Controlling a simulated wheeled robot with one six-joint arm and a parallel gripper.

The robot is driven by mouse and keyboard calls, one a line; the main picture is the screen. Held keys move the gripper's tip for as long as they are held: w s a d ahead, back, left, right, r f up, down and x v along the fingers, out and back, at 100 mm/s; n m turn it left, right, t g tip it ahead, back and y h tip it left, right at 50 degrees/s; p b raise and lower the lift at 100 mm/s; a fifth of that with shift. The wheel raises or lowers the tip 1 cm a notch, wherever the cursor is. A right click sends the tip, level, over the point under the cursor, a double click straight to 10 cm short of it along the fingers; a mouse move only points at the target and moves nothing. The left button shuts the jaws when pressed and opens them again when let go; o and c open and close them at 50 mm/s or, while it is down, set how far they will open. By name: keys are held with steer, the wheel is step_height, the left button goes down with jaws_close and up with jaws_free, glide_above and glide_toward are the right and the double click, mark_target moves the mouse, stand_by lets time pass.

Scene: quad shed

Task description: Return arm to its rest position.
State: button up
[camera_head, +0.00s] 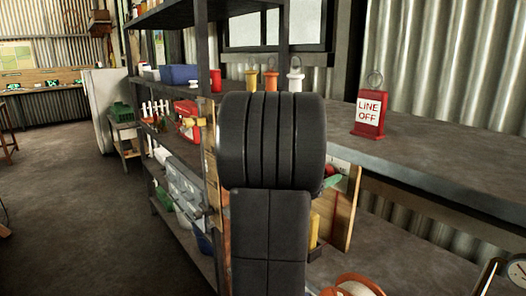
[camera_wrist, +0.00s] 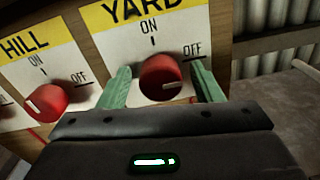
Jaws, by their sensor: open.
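My gripper (camera_wrist: 161,77) is open in the wrist view, its two green fingers on either side of the red YARD knob (camera_wrist: 155,78). I cannot tell whether the fingers touch the knob. The white mark on the YARD knob points right, roughly towards OFF. In the head view my black arm links stand in the middle and hide most of the gripper and the panel.
A red HILL knob (camera_wrist: 45,103) is left of the gripper on the same panel. A red LINE OFF tag (camera_head: 369,115) stands on the bench (camera_head: 450,150) at right. A loaded shelf rack (camera_head: 202,70) is close behind my arm.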

steer(key=shift+r+n+p, duration=0.15)
steer(key=shift+n+p, duration=0.65)
steer(key=shift+p, duration=0.45)
